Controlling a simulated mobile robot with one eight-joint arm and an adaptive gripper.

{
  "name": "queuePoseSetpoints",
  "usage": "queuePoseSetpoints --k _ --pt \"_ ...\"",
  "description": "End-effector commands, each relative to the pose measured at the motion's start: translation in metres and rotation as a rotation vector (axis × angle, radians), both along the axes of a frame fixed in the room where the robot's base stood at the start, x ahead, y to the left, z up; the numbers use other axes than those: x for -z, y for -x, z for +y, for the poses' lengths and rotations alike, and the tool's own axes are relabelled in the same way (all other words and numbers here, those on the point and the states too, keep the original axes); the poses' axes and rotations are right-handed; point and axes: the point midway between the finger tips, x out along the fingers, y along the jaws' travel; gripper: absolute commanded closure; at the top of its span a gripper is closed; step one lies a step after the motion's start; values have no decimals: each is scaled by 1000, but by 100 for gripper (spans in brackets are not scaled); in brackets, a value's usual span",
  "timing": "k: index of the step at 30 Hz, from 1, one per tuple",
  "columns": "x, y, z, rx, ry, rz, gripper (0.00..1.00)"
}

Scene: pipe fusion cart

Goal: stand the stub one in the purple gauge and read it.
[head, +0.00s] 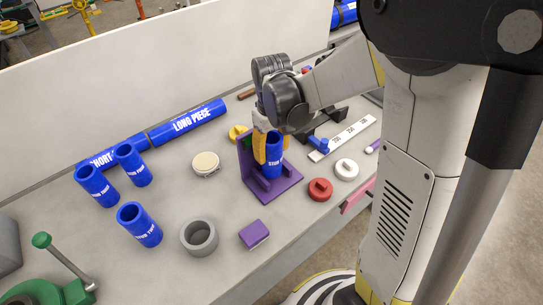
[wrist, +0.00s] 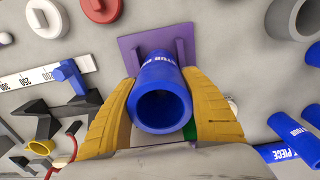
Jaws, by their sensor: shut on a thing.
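My gripper (head: 272,150) is shut on an upright blue stub (head: 274,166), with one yellow finger on each side of it. In the wrist view the stub (wrist: 162,100) shows its open end, and its label begins "STUB"; the rest is hard to read. The stub is over the base of the purple gauge (head: 262,192), beside the gauge's upright back plate. The gauge also shows in the wrist view (wrist: 129,46). I cannot tell whether the stub's lower end touches the base. The fingers hide part of the back plate and its markings.
Several other blue stubs (head: 139,225) stand at the left, before the long piece (head: 190,124). A grey ring (head: 199,238) and purple block (head: 254,235) are at the front. Red (head: 320,190) and white (head: 346,170) discs and a white scale (head: 345,138) lie right.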

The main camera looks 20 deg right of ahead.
Motion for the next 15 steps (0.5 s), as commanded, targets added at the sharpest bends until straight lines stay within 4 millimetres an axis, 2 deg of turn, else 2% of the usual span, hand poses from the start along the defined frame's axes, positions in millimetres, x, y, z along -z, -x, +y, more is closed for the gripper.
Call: queuePoseSetpoints --k 1,4,15 --pt "12 0 0 0 0 0 83" --pt "25 0 0 0 0 0 83" --pt "29 0 0 0 0 0 83"
